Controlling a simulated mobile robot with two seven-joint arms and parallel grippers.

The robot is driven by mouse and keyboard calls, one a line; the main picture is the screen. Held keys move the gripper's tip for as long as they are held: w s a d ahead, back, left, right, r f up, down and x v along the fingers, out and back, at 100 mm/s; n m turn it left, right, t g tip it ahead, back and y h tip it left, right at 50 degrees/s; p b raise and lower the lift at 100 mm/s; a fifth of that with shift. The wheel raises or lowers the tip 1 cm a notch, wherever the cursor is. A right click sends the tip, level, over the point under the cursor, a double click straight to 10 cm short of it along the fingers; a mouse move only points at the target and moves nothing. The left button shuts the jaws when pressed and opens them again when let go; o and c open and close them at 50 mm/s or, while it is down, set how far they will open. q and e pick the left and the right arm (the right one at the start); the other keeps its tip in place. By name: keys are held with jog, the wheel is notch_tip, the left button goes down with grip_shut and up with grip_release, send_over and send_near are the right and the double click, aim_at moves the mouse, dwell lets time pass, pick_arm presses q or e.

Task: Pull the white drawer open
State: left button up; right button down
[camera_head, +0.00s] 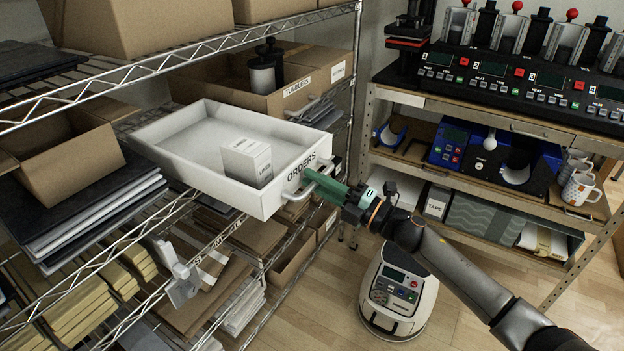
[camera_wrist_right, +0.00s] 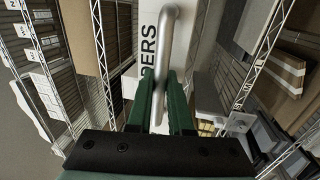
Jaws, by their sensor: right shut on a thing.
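The white drawer (camera_head: 276,203), labelled ORDERS, stands out from the wire shelf with its inside showing. A small white box (camera_head: 240,160) sits in it near the front wall. The drawer has a metal loop handle (camera_head: 293,196) on its front; in the right wrist view the handle (camera_wrist_right: 168,40) runs between the green fingers. My right gripper (camera_head: 312,180) is shut on this handle, with its fingers close to the drawer front. The wrist view also shows the right gripper (camera_wrist_right: 160,95) and part of the drawer front (camera_wrist_right: 148,65). My left gripper is out of view.
Cardboard boxes (camera_head: 290,98) and stacked sheets (camera_head: 95,215) fill the wire shelves around the drawer. A bench (camera_head: 480,110) with mug presses stands at the right, with mugs (camera_head: 580,187) below. Wooden floor (camera_head: 310,290) lies open in front of the shelf.

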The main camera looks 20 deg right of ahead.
jog(key=c, duration=1.1)
grip_release()
jog(key=b+v, duration=0.2)
jog(key=v, duration=1)
jog(key=shift+s+d+b, duration=0.2)
jog(key=shift+b, duration=0.1)
notch_tip(320, 180, down, 10)
jog(key=s+a+m+t+h+p, duration=0.1)
jog(key=s+m+h, duration=0.1)
jog(key=m+h, duration=0.6)
jog(key=s+a+f+m+g+h+p, duration=0.1)
jog(key=s+a+f+m+g, duration=0.3)
jog(key=s+f+m, duration=0.3)
jog(key=s+a+f+m+g+h+p, duration=0.1)
jog(key=s+a+f+m+g, duration=0.3)
jog(key=s+a+f+m, duration=0.3)
jog(key=s+f+m, duration=0.1)
jog(key=s+f, duration=0.2)
jog(key=f, duration=0.2)
jog(key=shift+s+a+m, duration=0.15)
jog(key=shift+s+m, duration=0.15)
jog(key=shift+s, duration=0.1)
